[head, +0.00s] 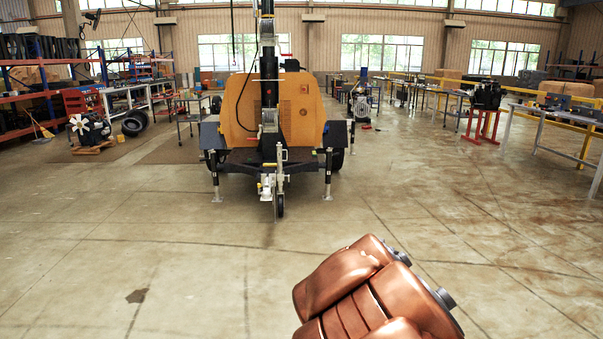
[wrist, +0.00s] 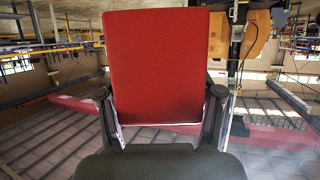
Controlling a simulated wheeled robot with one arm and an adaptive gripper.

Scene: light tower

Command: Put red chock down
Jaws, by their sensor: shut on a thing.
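The red chock (wrist: 155,62) fills the upper middle of the wrist view as a flat red face. My gripper (wrist: 160,93) has one finger at each side of the chock's lower part and is shut on it. The chock's far side is hidden, and I cannot tell what, if anything, is under it. The yellow light tower (head: 302,105) stands ahead in the head view, with a dark mast and front jack legs. Part of it shows upside down in the wrist view (wrist: 258,32). The chock and gripper are not visible in the head view.
Open concrete floor (head: 200,270) lies before the tower. Shelves (head: 40,95) and an engine with a white fan (head: 88,128) stand left. A red stand (head: 482,125) and workbenches (head: 560,125) stand right. My copper-coloured arm covers the head view's lower right.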

